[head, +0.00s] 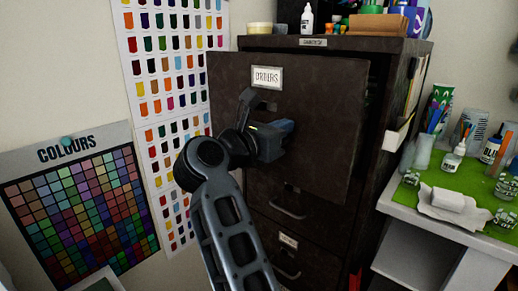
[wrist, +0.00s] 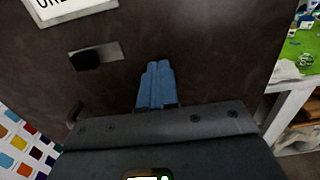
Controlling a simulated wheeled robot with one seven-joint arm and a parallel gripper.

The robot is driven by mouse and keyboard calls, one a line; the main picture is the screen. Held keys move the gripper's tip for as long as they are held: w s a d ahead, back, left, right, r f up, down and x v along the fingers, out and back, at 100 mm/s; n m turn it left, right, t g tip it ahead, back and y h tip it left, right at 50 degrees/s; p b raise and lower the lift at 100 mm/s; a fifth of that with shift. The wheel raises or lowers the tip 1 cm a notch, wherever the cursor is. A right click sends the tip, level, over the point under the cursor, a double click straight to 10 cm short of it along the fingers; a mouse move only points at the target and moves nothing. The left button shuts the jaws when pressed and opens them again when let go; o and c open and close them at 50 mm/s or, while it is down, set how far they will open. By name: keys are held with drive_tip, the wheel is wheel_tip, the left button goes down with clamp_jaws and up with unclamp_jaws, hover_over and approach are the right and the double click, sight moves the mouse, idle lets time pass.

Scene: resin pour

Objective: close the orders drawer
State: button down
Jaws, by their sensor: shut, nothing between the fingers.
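The orders drawer (head: 330,135) is the top drawer of a dark brown metal cabinet (head: 395,150). Its front carries a white "ORDERS" label (head: 267,78) and stands out from the cabinet, so the drawer is open. In the wrist view the drawer front (wrist: 215,60) fills most of the picture, with part of the label (wrist: 65,8) at the top left. My gripper (head: 285,128) is in front of the drawer front, its blue fingers together and empty. The fingers (wrist: 156,85) point at the drawer front; I cannot tell whether they touch it. My arm hides part of the front.
Closed lower drawers with handles (head: 290,208) are below. Bottles and boxes (head: 375,22) stand on the cabinet top. A workbench (head: 455,195) with bottles and a green mat is at the right. Colour charts (head: 80,190) hang on the left wall.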

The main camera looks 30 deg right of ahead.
drive_tip(key=b+x, duration=0.1)
drive_tip(key=x, duration=1.3)
drive_tip(key=shift+w+d, duration=0.1)
drive_tip(key=shift+d, duration=0.4)
drive_tip(key=b+v, duration=0.1)
drive_tip(key=v, duration=0.7)
drive_tip(key=shift+a, duration=0.25)
